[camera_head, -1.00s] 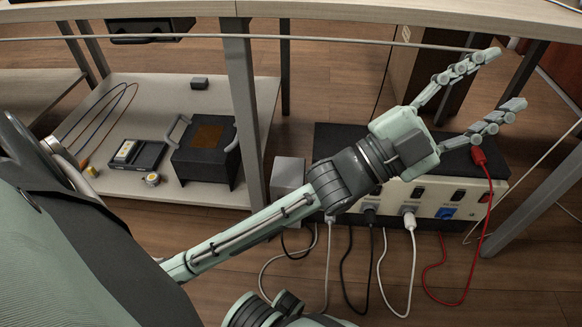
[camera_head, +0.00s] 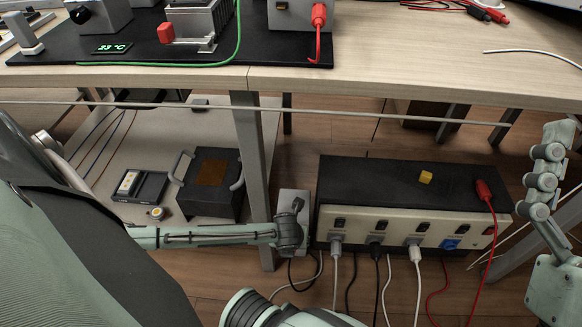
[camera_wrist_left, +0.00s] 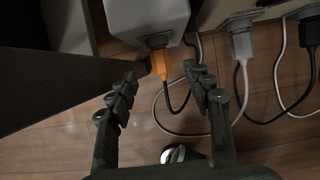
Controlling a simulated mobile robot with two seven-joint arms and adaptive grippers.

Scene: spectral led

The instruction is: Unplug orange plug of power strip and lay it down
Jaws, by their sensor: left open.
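The orange plug (camera_wrist_left: 160,63) sits in the face of a small grey box (camera_wrist_left: 148,18) in the left wrist view. A dark cable hangs from it. My left gripper (camera_wrist_left: 160,77) is open, with one fingertip on each side of the plug and gaps beside it. The same grey box (camera_head: 294,198) stands by the table leg in the head view, where my left wrist covers its lower part and the orange plug is hidden. My right gripper (camera_head: 553,150) is at the right edge of the head view, seen from the side, with no object visible in it.
A wide power unit (camera_head: 385,215) with grey, black and white plugs and a red lead (camera_head: 484,190) stands right of the box. A table leg (camera_head: 252,160) stands close left. Cables (camera_head: 385,285) trail over the floor.

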